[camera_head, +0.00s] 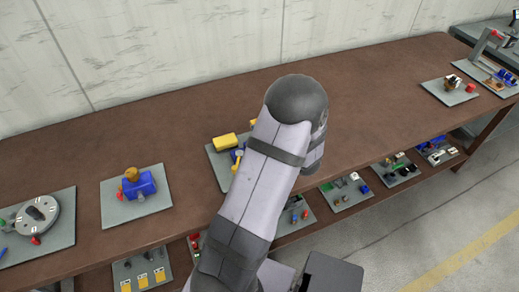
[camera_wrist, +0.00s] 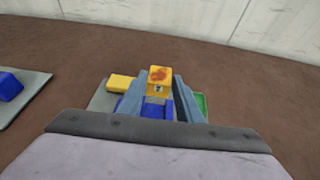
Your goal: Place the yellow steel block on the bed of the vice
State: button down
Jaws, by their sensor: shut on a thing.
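My gripper (camera_wrist: 162,74) shows in the wrist view with its two blue-grey fingers on either side of a yellow block (camera_wrist: 159,89) with a rusty orange patch on top. It is shut on this block. Below the block, between the fingers, are blue parts of the vice (camera_wrist: 157,110), largely hidden. I cannot tell whether the block touches the vice. In the head view my arm covers the gripper and most of the vice (camera_head: 236,157).
A second yellow block (camera_wrist: 121,82) lies on the grey plate (camera_wrist: 101,98) left of the vice; the head view shows it too (camera_head: 224,142). A green piece (camera_wrist: 200,102) is at the right. Another plate (camera_head: 117,211) with a blue device (camera_head: 139,186) stands farther left on the brown bench.

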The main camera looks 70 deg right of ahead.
jog(key=shift+f+p, duration=0.9)
jog(key=shift+f, duration=2.05)
jog(key=shift+f+p, duration=0.6)
jog(key=shift+f, duration=1.25)
jog(key=shift+f, duration=0.15)
jog(key=c, duration=1.3)
grip_release()
jog(key=shift+o, duration=0.2)
